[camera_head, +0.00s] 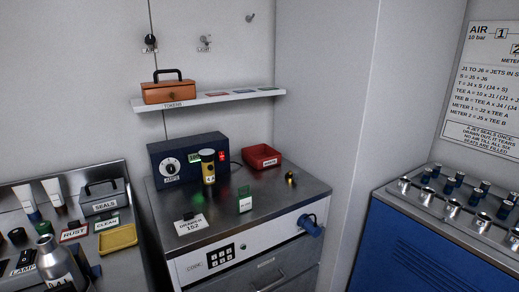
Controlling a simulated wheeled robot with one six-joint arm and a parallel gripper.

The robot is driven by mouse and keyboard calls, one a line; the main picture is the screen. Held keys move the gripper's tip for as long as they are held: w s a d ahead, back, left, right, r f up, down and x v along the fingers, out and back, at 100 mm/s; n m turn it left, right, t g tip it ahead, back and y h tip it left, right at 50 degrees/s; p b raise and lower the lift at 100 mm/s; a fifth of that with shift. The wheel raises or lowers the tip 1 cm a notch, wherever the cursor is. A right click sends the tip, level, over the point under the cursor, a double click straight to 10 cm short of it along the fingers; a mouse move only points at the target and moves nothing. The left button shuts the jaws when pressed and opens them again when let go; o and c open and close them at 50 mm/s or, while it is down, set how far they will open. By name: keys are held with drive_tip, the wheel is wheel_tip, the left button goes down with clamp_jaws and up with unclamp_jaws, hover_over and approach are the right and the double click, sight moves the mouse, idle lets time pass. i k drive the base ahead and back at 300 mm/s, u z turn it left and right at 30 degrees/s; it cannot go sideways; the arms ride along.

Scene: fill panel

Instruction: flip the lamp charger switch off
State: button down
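A dark blue box (158,155) with a dial marked AMPS (170,166) stands at the back of the middle counter; it looks like the charger. A small red-lit part (222,155), which looks like a switch, is on the right of its front. Whether its lever is up or down is too small to tell. A yellow and black cylinder (208,172) with a white label stands upright before the box and hides part of its front. A green-lit label (194,158) shows beside the cylinder. My gripper is not in view.
The middle counter (265,205) holds a red tray (262,157), a green-and-white card (245,203) and a small brass piece (291,178). A shelf (205,99) with a brown box (168,92) hangs above. A silver bottle (58,265) stands lower left. A blue cabinet (420,250) is at right.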

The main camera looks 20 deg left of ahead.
sight(222, 154)
drive_tip(key=z, duration=0.1)
drive_tip(key=i, duration=0.75)
drive_tip(key=u, duration=0.55)
drive_tip(key=i, duration=0.6)
drive_tip(key=u, duration=0.95)
drive_tip(key=i, duration=0.3)
drive_tip(key=u, duration=0.35)
